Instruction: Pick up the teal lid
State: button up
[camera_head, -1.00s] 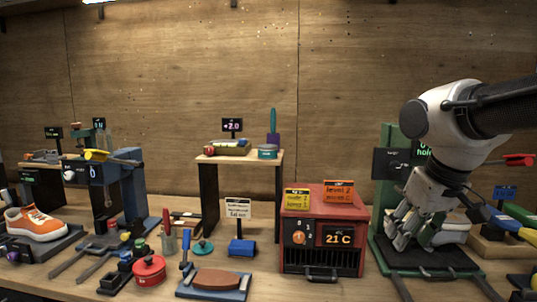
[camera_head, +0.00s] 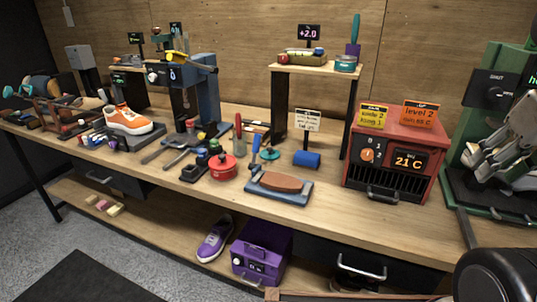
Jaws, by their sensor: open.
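The teal lid (camera_head: 269,154) is a small round disc lying on the workbench in the middle of the view. It sits behind the brown block on its blue board and left of a blue roller-like object. My gripper (camera_head: 474,160) is at the right edge, partly cut off, in front of the green press. Its grey fingers are open, and I see nothing held between them. It is well to the right of the lid and apart from it, with the red heater box between them in the picture.
A red pot (camera_head: 222,167) and a blue board with a brown block (camera_head: 281,182) stand near the lid. A small sign (camera_head: 307,121) and a raised wooden shelf (camera_head: 318,69) with a teal tin (camera_head: 346,64) are behind. The red heater box (camera_head: 394,160) stands right.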

aim_at(270, 153)
jog(key=j+z, duration=0.1)
jog(key=j, duration=0.25)
jog(key=i+j+z, duration=0.15)
jog(key=j, duration=0.5)
jog(key=i+j+z, duration=0.1)
jog(key=j, duration=0.6)
jog(key=i+j+z, duration=0.15)
jog(key=j, duration=0.55)
jog(key=i+j+z, duration=0.1)
jog(key=i+j, duration=0.05)
jog(key=j, duration=0.1)
